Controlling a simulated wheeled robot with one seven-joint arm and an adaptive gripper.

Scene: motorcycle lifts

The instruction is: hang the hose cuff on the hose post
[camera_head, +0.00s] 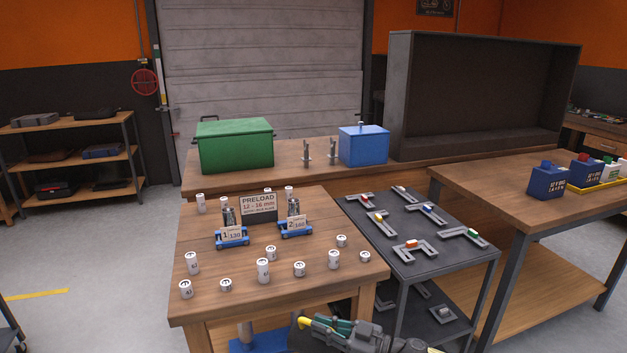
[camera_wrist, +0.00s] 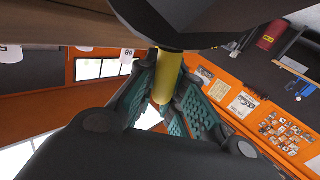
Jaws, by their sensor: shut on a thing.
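My gripper (camera_head: 320,325) is at the bottom of the head view, in front of the near wooden table's front edge. It is shut on a yellow cylindrical piece (camera_head: 303,322), which I take to be the hose cuff. In the wrist view the yellow piece (camera_wrist: 166,78) sits between the teal finger pads of my gripper (camera_wrist: 165,95). A large dark part (camera_wrist: 190,15) adjoins its upper end; I cannot tell its full shape. I cannot make out a hose post for certain in either view.
The near table (camera_head: 205,305) carries several white cylinders, two blue stands and a preload sign (camera_head: 258,207). A dark cart (camera_head: 440,258) with grey brackets stands right of it. Behind, a bench holds a green box (camera_head: 236,146), a blue box (camera_head: 363,146) and small upright fixtures (camera_head: 307,153).

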